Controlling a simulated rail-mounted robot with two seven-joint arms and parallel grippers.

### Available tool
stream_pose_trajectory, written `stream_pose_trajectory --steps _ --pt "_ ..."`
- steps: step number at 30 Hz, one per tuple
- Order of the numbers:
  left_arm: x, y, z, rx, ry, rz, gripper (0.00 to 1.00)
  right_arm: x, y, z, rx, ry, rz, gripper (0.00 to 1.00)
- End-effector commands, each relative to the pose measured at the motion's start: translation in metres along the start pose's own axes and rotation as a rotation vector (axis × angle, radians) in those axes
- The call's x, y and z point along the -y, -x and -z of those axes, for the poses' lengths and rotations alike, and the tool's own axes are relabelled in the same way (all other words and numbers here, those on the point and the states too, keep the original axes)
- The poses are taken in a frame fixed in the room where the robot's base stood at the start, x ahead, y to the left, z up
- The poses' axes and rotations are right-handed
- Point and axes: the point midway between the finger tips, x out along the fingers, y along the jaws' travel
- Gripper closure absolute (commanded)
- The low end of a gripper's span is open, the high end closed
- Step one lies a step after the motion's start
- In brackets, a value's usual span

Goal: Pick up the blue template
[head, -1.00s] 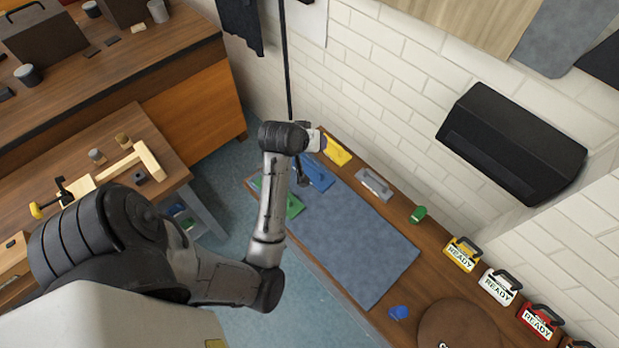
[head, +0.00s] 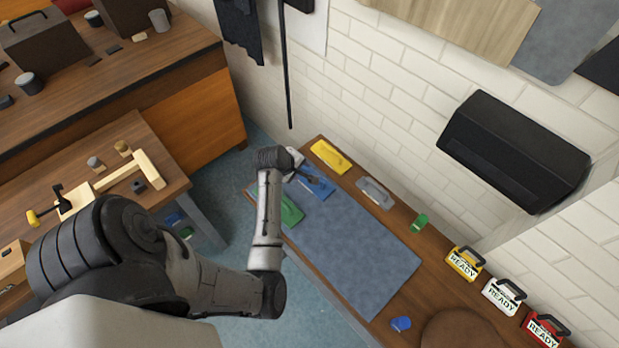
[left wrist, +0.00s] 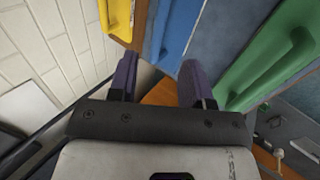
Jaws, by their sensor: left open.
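The blue template (head: 318,188) lies flat at the far end of the bench, on the grey-blue mat, between a yellow template (head: 330,157) and a green template (head: 291,211). My left gripper (head: 312,178) is open and empty near the blue template's upper left part in the head view, hiding some of it. In the left wrist view the blue template (left wrist: 172,28) shows beyond the two spread fingers of my left gripper (left wrist: 160,78). I cannot tell whether a finger touches it. My right gripper is not in view.
The mat (head: 350,250) is clear in its middle. A grey template (head: 375,192), a green piece (head: 419,221) and a blue piece (head: 401,324) lie around it. READY boxes (head: 503,295) stand at the right. A brick wall (head: 400,90) runs behind the bench.

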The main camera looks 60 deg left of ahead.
Motion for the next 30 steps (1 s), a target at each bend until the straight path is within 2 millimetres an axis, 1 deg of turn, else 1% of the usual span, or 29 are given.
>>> stream_pose_trajectory --steps 1,6,14,24,30 --pt "0.001 -0.010 0.000 0.001 0.000 0.001 0.55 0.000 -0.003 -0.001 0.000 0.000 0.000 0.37" --pt "0.000 -0.030 0.000 0.000 -0.001 0.000 0.55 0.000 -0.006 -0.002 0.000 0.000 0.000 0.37" --pt "0.000 -0.043 0.001 -0.001 -0.002 -0.001 0.55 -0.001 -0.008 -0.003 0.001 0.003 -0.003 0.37" --pt "0.000 -0.084 0.002 0.000 -0.002 0.000 0.55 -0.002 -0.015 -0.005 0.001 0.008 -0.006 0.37" --pt "0.000 -0.091 0.002 0.000 -0.002 -0.001 0.55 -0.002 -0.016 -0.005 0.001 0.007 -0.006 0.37"
